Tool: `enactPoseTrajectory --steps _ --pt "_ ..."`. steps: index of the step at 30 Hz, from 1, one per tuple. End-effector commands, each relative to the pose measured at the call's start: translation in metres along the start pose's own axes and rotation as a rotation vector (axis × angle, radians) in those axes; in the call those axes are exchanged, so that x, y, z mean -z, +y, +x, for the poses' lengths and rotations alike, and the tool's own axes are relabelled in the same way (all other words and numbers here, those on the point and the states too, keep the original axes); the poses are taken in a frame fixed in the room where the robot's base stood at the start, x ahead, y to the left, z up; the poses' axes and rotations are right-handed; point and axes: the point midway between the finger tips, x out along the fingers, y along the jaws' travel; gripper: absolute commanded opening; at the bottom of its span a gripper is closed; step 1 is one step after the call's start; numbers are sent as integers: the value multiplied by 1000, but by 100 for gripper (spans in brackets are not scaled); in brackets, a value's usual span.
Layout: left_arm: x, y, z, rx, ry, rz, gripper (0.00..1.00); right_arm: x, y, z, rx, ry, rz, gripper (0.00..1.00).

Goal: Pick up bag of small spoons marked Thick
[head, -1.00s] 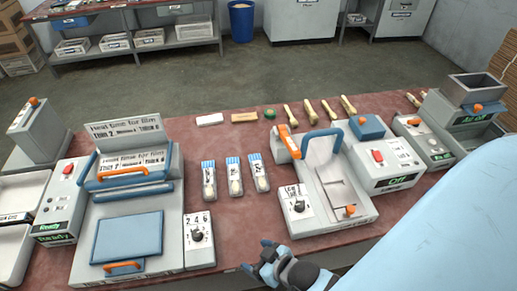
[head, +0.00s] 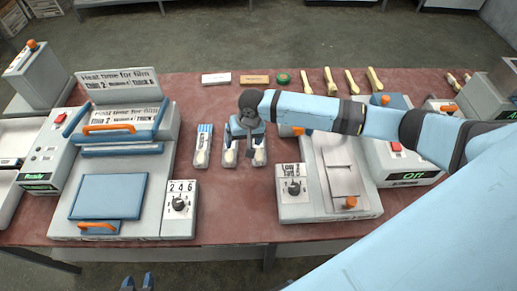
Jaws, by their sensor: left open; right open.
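Three clear bags with blue-and-white tops and pale small spoons inside lie in a row on the table: a left bag (head: 202,147), a middle bag (head: 229,158) and a right bag (head: 260,158). Their markings are too small to read, so I cannot tell which says Thick. My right gripper (head: 246,146) is open and points down over the middle and right bags, hiding their upper parts. I cannot tell whether it touches either. My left gripper (head: 138,282) is open and empty at the bottom edge, in front of the table.
A film-heating machine (head: 120,200) stands left of the bags and a press (head: 335,175) stands right. A white block (head: 216,79), a wooden block (head: 254,79), a green round item (head: 284,78) and several wooden spoons (head: 330,82) lie behind. Bare red table (head: 235,210) lies in front of the bags.

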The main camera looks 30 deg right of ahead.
Motion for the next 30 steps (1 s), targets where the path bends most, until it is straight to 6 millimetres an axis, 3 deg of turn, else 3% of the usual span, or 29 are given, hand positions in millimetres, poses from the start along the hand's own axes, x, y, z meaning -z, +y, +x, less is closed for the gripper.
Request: enactPoseTrajectory --steps 1,3,10,21,30 --pt "-4 0 2 -2 -1 1 43 16 14 -9 -49 -6 43 87" --pt "-6 1 3 -4 -2 3 43 29 28 -20 -103 -22 100 87" --pt "-8 4 3 -9 -2 2 43 46 52 -37 -191 -48 200 87" --pt "-4 2 0 -6 1 3 43 43 65 25 -194 -49 206 87" --pt "-4 0 -1 -1 -3 3 43 41 69 50 -194 -48 203 87"
